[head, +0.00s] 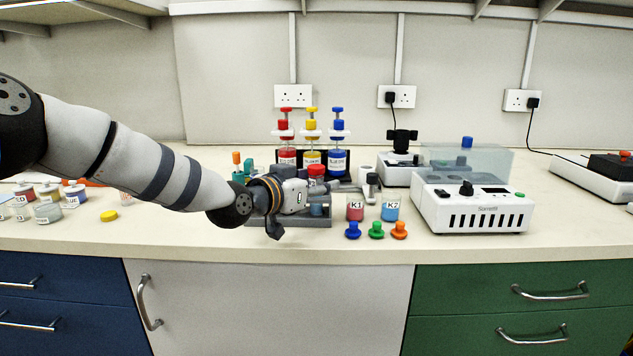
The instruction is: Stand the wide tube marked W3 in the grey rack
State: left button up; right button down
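My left gripper (368,188) reaches in from the left, low over the bench, with its wrist and body in front of the grey rack (315,222). Its fingers point right; whether they are apart or closed is too small to tell. The rack is partly hidden behind the gripper. A bluish tube (317,209) shows at the rack's right part, and a red cap (316,171) shows just above the gripper. I cannot read W3 on anything, so I cannot tell which tube it is. My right gripper is not in view.
Jars K1 (355,208) and K2 (391,208) stand right of the rack, with blue, green and orange stoppers (376,230) in front. Red, yellow and blue dispenser bottles (338,160) stand behind. A white instrument (470,208) is at right. Several small jars (47,211) sit left.

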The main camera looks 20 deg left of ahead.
pick_arm(q)
jog(key=v, duration=1.2)
